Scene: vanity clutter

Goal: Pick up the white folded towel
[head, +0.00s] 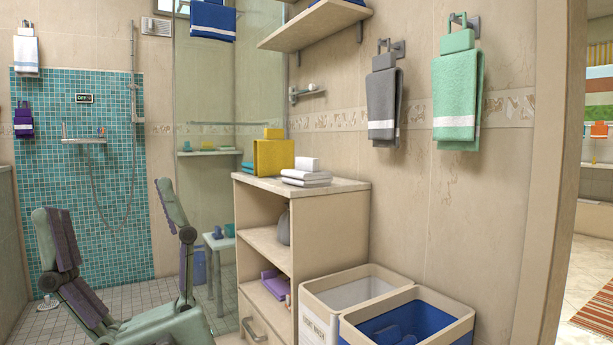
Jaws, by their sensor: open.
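A white folded towel (306,178) lies in flat layers on top of the beige cabinet (337,187), near its front edge. A small white block-like piece shows on top of it. A yellow towel (273,157) stands just behind and to its left. My gripper (108,205) is at the lower left, green with purple pads. Its two fingers are wide apart, pointing up in the picture, with nothing between them. It appears left of the cabinet, apart from the towel.
The cabinet's shelves hold a grey vase (284,228) and purple towels (275,285). Two bins, white (316,325) and blue (452,301), stand to its right. Grey (383,105) and mint (458,100) towels hang above. A wooden shelf (314,24) overhangs the cabinet. A small stool (218,242) stands left of the cabinet.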

